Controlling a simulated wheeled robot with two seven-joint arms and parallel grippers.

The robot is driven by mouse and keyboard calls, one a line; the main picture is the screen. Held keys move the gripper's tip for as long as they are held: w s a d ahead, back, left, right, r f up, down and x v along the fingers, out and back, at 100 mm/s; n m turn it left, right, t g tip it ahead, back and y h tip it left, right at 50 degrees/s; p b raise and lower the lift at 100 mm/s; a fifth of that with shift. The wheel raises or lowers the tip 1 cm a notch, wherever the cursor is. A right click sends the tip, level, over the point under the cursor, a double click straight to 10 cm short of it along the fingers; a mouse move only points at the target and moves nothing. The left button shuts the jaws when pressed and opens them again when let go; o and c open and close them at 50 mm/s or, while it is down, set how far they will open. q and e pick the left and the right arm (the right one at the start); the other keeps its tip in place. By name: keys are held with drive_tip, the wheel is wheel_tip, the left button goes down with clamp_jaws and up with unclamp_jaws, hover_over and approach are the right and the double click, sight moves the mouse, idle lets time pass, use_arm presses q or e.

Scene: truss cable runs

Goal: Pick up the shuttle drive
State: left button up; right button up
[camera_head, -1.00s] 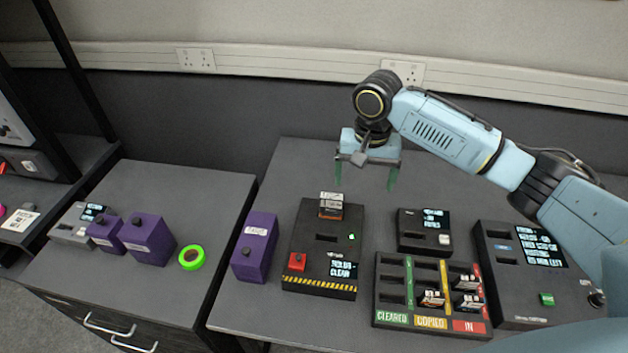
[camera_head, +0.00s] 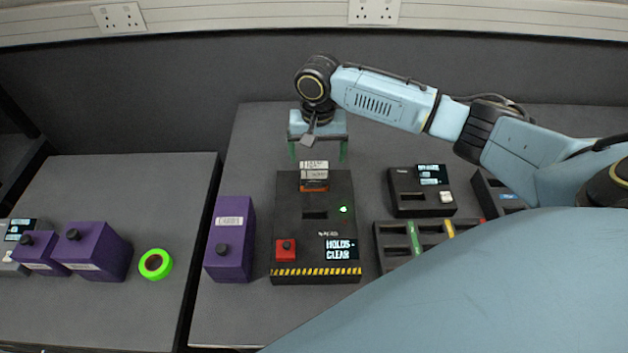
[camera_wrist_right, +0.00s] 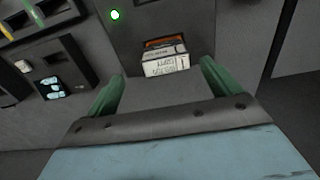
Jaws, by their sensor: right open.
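The likely shuttle drive (camera_head: 314,172) is a small block with a white label and an orange part, standing in the rear slot of a black box (camera_head: 290,215) with a red button, a green light and a small screen. It also shows in the right wrist view (camera_wrist_right: 165,60), between the green fingers. My right gripper (camera_head: 318,152) is open, just behind and above the drive, fingers apart on either side. I cannot tell whether they touch it. My left gripper is out of view.
A purple box (camera_head: 231,240) stands close to the left of the black box. A small black device (camera_head: 405,200) and a slotted tray (camera_head: 390,238) are to the right; my right arm hides much of that side. Green tape (camera_head: 155,264) and more purple boxes (camera_head: 100,250) lie on the left table.

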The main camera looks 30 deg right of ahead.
sight(314, 165)
drive_tip(key=f, duration=0.7)
drive_tip(key=shift+w+a+f, duration=0.1)
drive_tip(key=shift+w+f, duration=0.05)
drive_tip(key=shift+w, duration=0.2)
drive_tip(key=shift+c, duration=0.4)
drive_tip(key=c, duration=1.2)
drive_tip(key=shift+r, duration=0.2)
drive_tip(key=shift+c, duration=0.5)
